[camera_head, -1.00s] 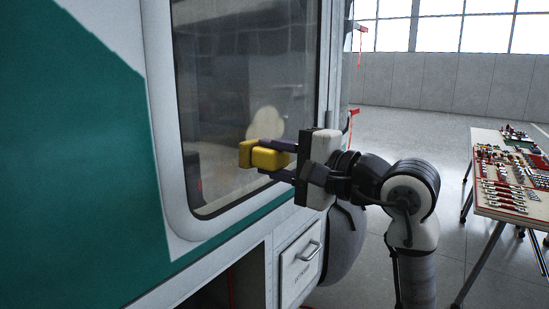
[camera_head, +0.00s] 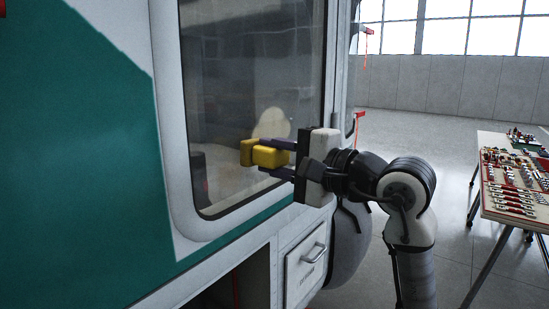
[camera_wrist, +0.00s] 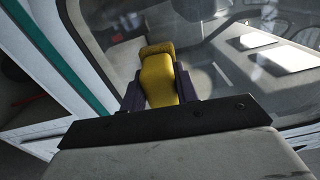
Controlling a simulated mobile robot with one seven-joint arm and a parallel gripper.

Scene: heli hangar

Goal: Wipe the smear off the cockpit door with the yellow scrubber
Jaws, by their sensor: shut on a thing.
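My gripper (camera_head: 276,159) is shut on the yellow scrubber (camera_head: 270,156), which points left toward the window of the cockpit door (camera_head: 182,190). The scrubber (camera_wrist: 158,78) also shows between the two dark fingers in the wrist view, with the glass behind it. A pale, cream-coloured smear (camera_head: 272,122) shows on the window, just above the scrubber and partly behind my gripper. I cannot tell whether the scrubber touches the glass; its reflection may show beside it.
A drawer with a handle (camera_head: 314,253) sits below the door at the right. A table (camera_head: 485,208) with many small parts stands at the far right. Red ribbon tags (camera_head: 358,122) hang by the door's right edge. The floor between is clear.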

